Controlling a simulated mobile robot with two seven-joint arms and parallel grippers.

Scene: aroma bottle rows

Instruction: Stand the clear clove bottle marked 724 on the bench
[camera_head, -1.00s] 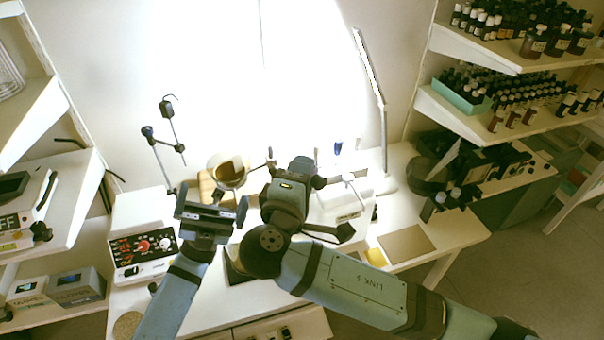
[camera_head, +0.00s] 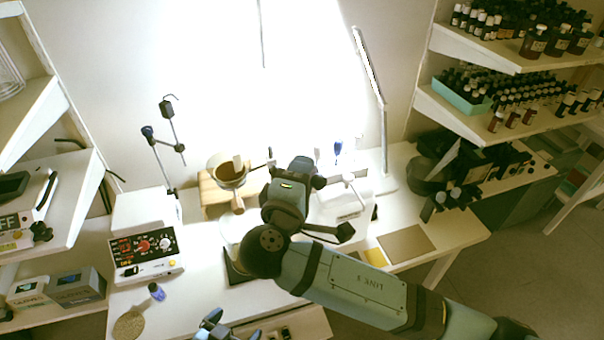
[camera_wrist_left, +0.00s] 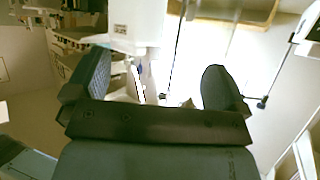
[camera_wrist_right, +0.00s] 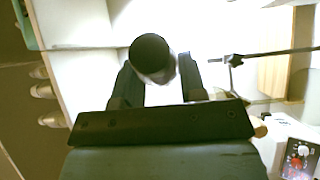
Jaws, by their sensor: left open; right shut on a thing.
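My right gripper (camera_wrist_right: 155,82) is shut on a bottle with a dark round cap (camera_wrist_right: 152,54), seen from above in the right wrist view. Its body and label are hidden, so I cannot tell whether it is the clove bottle marked 724. In the head view my right gripper (camera_head: 303,170) is above the back of the white bench (camera_head: 200,295); the held bottle is not clear there. My left gripper (camera_head: 230,328) is low at the front edge of the head view; its fingers are apart and empty in the left wrist view (camera_wrist_left: 160,90).
A funnel with brown contents (camera_head: 229,170) is over a wooden block (camera_head: 212,195). Shelves of bottles (camera_head: 520,100) are at right.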

